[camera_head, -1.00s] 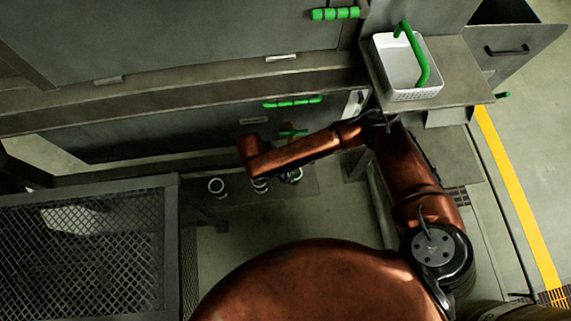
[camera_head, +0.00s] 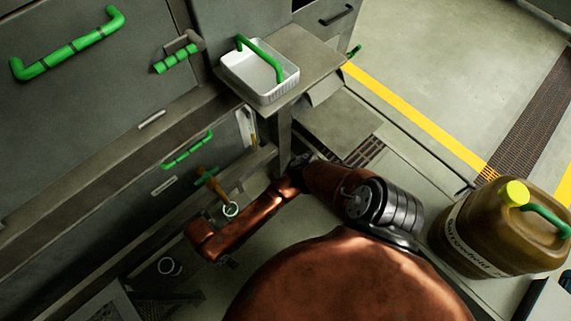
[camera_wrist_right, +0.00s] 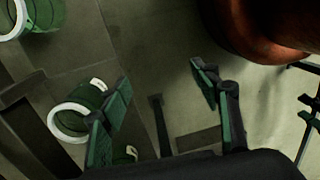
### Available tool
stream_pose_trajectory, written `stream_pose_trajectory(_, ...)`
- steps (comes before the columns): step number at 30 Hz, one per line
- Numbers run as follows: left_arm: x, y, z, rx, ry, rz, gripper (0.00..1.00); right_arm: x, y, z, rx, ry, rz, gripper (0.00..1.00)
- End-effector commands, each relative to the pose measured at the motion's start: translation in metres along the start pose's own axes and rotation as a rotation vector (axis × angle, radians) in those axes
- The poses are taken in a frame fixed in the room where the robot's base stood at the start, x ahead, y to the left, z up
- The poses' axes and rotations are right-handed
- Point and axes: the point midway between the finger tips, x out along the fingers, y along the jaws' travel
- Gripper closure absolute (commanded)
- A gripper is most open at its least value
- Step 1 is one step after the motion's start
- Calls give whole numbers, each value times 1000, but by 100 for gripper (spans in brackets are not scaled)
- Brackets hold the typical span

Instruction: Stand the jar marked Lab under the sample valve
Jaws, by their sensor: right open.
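Pale-rimmed jars stand low by the machine. In the head view one jar (camera_head: 230,208) shows just below the orange sample valve (camera_head: 210,180), and another jar (camera_head: 169,266) stands further left. In the right wrist view green-tinted jars show at the upper left (camera_wrist_right: 38,16), by the left finger (camera_wrist_right: 75,115) and, partly hidden, at the bottom (camera_wrist_right: 125,156). I cannot read the Lab marking on any. My right gripper (camera_wrist_right: 160,75) is open with nothing between its fingers. One jar is just outside its left finger. My arm mostly hides this gripper in the head view. My left gripper is not in view.
A white basket (camera_head: 262,78) with a green handle sits on a grey shelf (camera_head: 300,50) above the valve. A brown jerrycan (camera_head: 500,235) with a yellow cap stands at the right. Grey machine panels with green handles (camera_head: 68,45) fill the left. Open floor lies at upper right.

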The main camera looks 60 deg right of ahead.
Motion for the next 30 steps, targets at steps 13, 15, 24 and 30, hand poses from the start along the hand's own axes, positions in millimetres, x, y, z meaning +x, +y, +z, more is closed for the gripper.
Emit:
stream_pose_trajectory(13, 0, 0, 0, 0, 0, 0, 60, 77, -76, 45, 591, 320, -89, 43)
stream_pose_trajectory(15, 0, 0, 0, 0, 0, 0, 60, 92, -86, 76, 707, 319, -78, 43)
stream_pose_trajectory(24, 0, 0, 0, 0, -1, -1, 60, 137, -162, 246, 1120, 169, 25, 43)
stream_pose_trajectory(30, 0, 0, 1, 0, -1, -1, 60, 142, -195, 301, 1215, 92, 67, 43)
